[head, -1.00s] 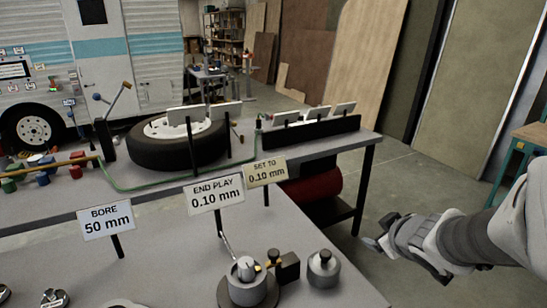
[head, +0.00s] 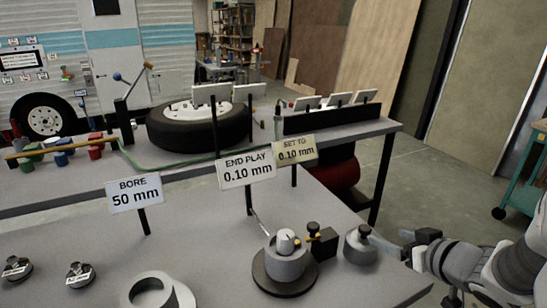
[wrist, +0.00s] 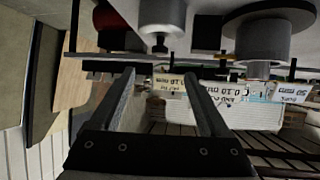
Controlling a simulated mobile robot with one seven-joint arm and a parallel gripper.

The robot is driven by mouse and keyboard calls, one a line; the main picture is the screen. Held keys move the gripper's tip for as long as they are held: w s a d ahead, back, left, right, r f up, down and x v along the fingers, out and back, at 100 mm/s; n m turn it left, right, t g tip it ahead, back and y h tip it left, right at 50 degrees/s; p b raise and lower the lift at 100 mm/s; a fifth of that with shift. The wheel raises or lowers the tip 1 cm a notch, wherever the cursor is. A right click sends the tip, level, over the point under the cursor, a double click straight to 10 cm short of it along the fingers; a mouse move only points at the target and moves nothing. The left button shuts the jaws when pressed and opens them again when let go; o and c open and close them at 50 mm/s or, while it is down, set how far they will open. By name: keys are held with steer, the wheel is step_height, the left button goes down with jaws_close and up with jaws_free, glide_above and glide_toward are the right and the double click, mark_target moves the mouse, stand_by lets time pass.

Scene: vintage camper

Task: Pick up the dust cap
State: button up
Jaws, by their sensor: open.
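The likely dust cap (head: 359,247) is a short grey metal cylinder with a dark knob on top. It stands upright on the grey bench near its right edge, right of the spindle hub (head: 285,266). It also shows upside down at the top of the wrist view (wrist: 162,14), in line with the gap between my fingers.
Sign cards for bore (head: 136,194), end play (head: 248,169) and set-to (head: 295,149) stand on posts. A grey ring (head: 150,292) and two small labelled caps lie at the bench's front left. A tyre (head: 200,131) lies on the bench behind.

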mark_target(360, 227)
steer(key=p+x, duration=0.1)
steer(key=x, duration=0.7)
steer(key=shift+w+f+p, duration=0.25)
steer(key=shift+w+p, duration=0.05)
steer(key=b+x, duration=0.2)
steer(key=x, duration=0.3)
steer(key=shift+w+f, duration=0.1)
steer(key=shift+f, duration=0.1)
steer(key=shift+w, duration=0.3)
steer(key=shift+c, duration=0.2)
steer(key=shift+s, duration=0.1)
jaws_close()
